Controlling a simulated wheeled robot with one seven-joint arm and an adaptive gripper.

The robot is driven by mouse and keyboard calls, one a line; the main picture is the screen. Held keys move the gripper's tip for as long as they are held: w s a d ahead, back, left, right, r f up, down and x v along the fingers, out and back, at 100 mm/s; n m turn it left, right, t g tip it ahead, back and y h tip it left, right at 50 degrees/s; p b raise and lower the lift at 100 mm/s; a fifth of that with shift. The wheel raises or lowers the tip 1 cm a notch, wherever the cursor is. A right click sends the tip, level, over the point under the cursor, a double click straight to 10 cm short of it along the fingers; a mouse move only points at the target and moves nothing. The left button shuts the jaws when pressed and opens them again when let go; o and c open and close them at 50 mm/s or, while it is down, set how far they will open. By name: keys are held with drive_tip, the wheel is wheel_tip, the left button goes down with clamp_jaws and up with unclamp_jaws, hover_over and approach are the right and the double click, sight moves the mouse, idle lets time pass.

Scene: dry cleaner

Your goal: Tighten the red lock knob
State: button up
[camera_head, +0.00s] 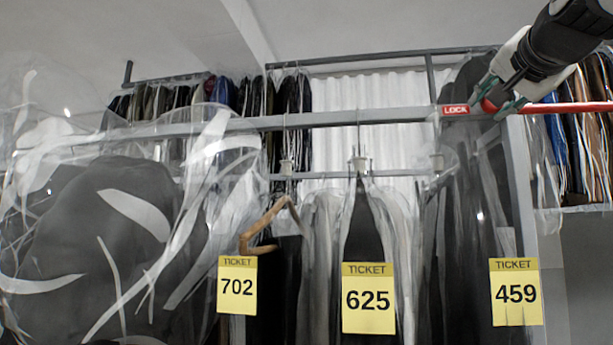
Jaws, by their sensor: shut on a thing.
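The red lock knob (489,106) sits at the right part of the grey rail, just right of a red label reading LOCK (455,110). My gripper (497,100) comes in from the upper right and is shut on the knob, with its fingers around it. The fingers and gripper body hide much of the knob. A red bar (570,107) runs right from beside the knob. I cannot tell how tight the knob is.
The grey rail (330,118) crosses the view. Bagged garments hang below it with yellow tickets 702 (237,286), 625 (368,299) and 459 (516,293). Clear plastic covers fill the left. More clothes (585,135) hang behind the red bar at right.

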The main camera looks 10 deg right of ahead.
drive_tip(key=shift+m+p, duration=1.25)
drive_tip(key=shift+m, duration=2.65)
drive_tip(key=o, duration=1.1)
drive_tip(key=v, duration=1.2)
drive_tip(key=shift+r, duration=0.1)
